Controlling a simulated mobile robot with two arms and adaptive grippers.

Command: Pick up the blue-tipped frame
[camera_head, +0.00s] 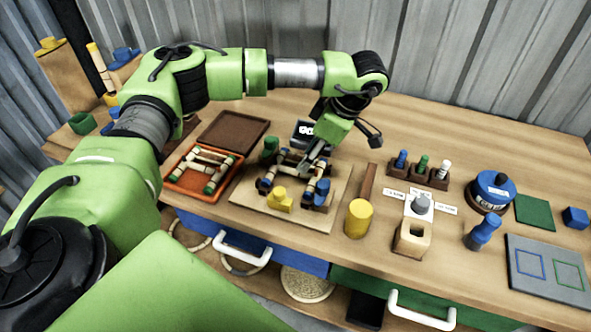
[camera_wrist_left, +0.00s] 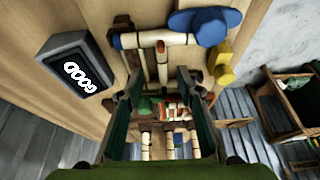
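The blue-tipped frame (camera_head: 308,187), made of light rods with dark bands, sits on a pale wooden board (camera_head: 246,190) among green, yellow and blue blocks. My left gripper (camera_head: 312,164) is right over the frame and hides part of it. In the left wrist view the left gripper (camera_wrist_left: 163,118) has its two fingers apart, with frame rods (camera_wrist_left: 162,62) showing beyond and between them. Whether the fingers touch a rod cannot be told. A blue block (camera_wrist_left: 205,25) and a yellow block (camera_wrist_left: 220,65) lie beside the frame. My right gripper is not in view.
An orange tray (camera_head: 172,180) with a green-tipped frame stands left of the board. A dark "GOOD" sign (camera_wrist_left: 75,75) stands close to the left gripper. A yellow cylinder (camera_head: 358,218), small pegs (camera_head: 422,165) and a grey panel (camera_head: 545,270) lie to the right.

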